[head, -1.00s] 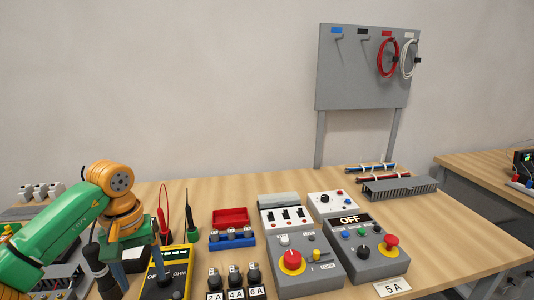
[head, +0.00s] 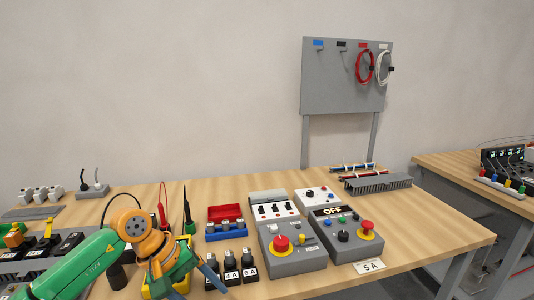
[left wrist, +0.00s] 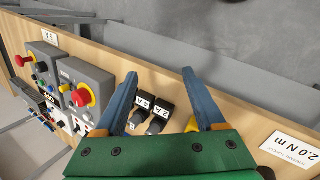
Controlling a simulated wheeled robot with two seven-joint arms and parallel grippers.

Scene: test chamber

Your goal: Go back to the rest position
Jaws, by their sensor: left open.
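My left gripper (head: 193,283) is low in the head view, its arm coming in from the left. It is in front of the yellow meter and beside the labelled fuse plugs (head: 231,262). In the left wrist view its two blue fingers (left wrist: 160,75) are spread apart with nothing gripped. The fuse plugs (left wrist: 158,116) show in the gap between the fingers; I cannot tell how far beyond the fingertips they are. My right gripper is not in view.
Two grey control boxes (head: 293,260) (head: 349,246) with red knobs stand right of the plugs. A red and blue fuse box (head: 231,232) is behind. A pegboard (head: 326,82) with cables rises at the back. The table's right front (head: 440,235) is clear.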

